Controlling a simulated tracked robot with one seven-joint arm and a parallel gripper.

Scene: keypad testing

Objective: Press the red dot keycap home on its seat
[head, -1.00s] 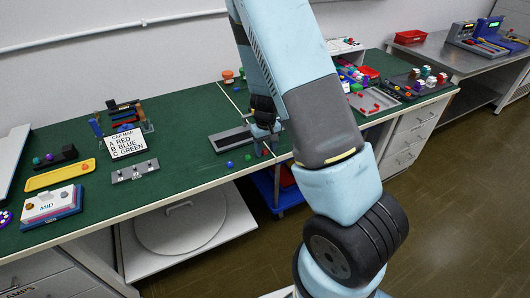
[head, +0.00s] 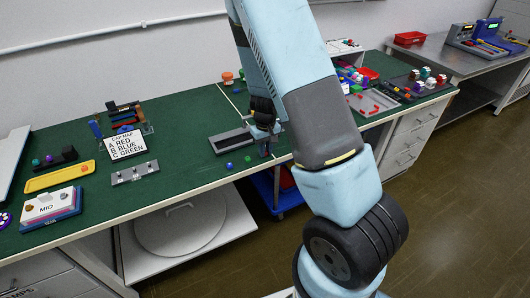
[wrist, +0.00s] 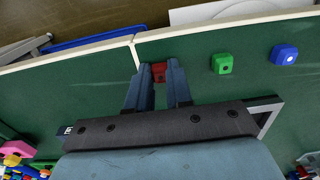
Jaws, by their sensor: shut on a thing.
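My gripper (wrist: 159,82) is shut on the red keycap (wrist: 159,73), which shows between the fingertips in the wrist view. A grey strip with several small posts (head: 135,173) lies farther left on the bench in the head view. A white card (head: 123,144) behind it reads A RED, B BLUE, C GREEN.
A dark-framed tray (head: 222,145) lies just left of my gripper. A yellow tray (head: 60,177) and a stacked box marked MID (head: 50,209) are at the left. The bench between the blue keycap and the grey strip is clear.

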